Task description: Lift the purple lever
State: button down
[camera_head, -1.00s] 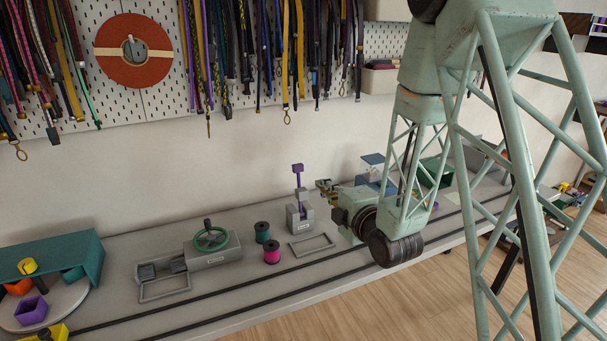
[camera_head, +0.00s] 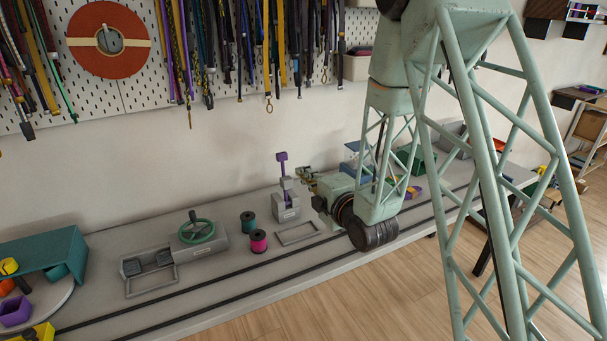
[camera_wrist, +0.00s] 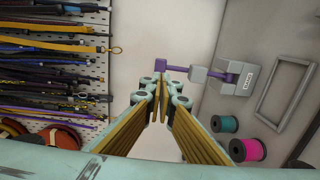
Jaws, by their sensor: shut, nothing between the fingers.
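The purple lever (camera_head: 282,164) stands upright on a grey labelled base (camera_head: 286,207) on the bench, with a small grey block around its lower part. In the wrist view the lever (camera_wrist: 182,68) runs sideways from its grey base (camera_wrist: 242,78) to a purple cube-like knob (camera_wrist: 160,62). My gripper (camera_head: 304,175) is just right of the lever in the head view. In the wrist view my gripper (camera_wrist: 161,82) is shut and empty, its tips close below the knob. I cannot tell whether they touch it.
Teal (camera_head: 248,222) and magenta (camera_head: 258,241) spools and an empty grey frame (camera_head: 298,233) are near the base. A green handwheel device (camera_head: 197,231) is further left. Cords hang on the pegboard (camera_head: 142,88) behind. Dark rails run along the bench front.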

aim_at(283, 157)
jog(key=x, duration=1.2)
jog(key=shift+w, duration=0.1)
jog(key=shift+w+a+b, duration=0.1)
jog(key=shift+b, duration=0.25)
jog(key=shift+b+x, duration=0.95)
jog(key=shift+b, duration=0.05)
jog(key=shift+r, duration=0.15)
jog(key=shift+b+v, duration=1.5)
jog(key=shift+v, duration=0.4)
jog(key=r+p+v, duration=0.1)
jog(key=r+v, duration=0.1)
jog(key=v, duration=0.8)
